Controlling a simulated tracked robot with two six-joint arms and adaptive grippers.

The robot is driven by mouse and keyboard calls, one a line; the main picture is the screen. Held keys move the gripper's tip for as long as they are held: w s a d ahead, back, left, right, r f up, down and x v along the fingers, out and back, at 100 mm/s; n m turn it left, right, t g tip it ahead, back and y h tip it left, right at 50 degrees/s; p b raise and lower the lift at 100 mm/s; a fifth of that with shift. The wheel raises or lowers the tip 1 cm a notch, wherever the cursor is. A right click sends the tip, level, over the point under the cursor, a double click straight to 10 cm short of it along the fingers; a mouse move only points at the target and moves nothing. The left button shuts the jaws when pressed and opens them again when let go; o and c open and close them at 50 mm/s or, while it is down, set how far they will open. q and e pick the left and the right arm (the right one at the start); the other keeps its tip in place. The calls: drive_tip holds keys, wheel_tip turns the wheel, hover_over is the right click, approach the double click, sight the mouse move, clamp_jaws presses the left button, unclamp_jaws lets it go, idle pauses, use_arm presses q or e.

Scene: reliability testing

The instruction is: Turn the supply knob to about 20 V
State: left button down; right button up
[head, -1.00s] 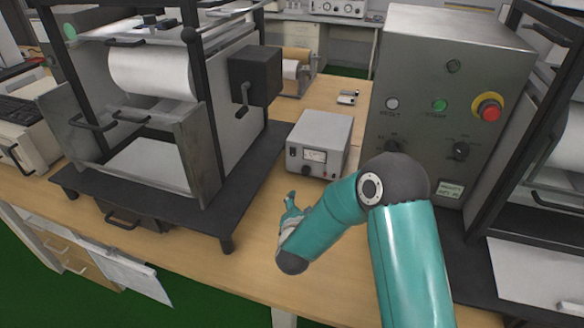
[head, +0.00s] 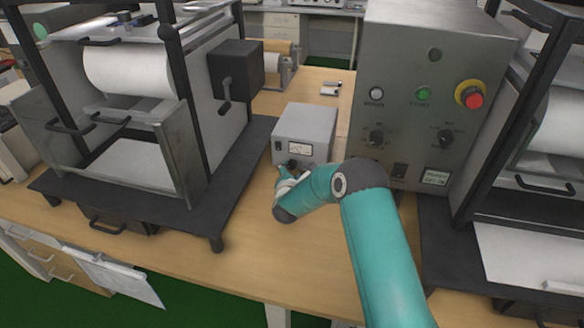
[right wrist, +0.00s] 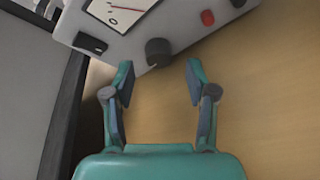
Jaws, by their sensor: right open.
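The grey power supply box (head: 305,133) stands on the wooden bench, with a white needle meter (head: 300,148) on its front. In the right wrist view its dark round supply knob (right wrist: 159,52) sits below and right of the meter (right wrist: 121,11). My right gripper (right wrist: 160,72) is open, its fingertips on either side just short of the knob, with no visible contact. In the head view the right gripper (head: 284,170) is at the lower front of the box and partly hidden by its own arm. The needle's reading is too small to tell. My left gripper is not in view.
A tall grey control cabinet (head: 432,95) with a red button stands right of the box. A black-framed roller machine (head: 140,95) stands to the left on a dark base. Bare bench (head: 245,235) lies in front.

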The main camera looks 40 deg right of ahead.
sight(292, 165)
drive_tip(key=shift+x, duration=1.45)
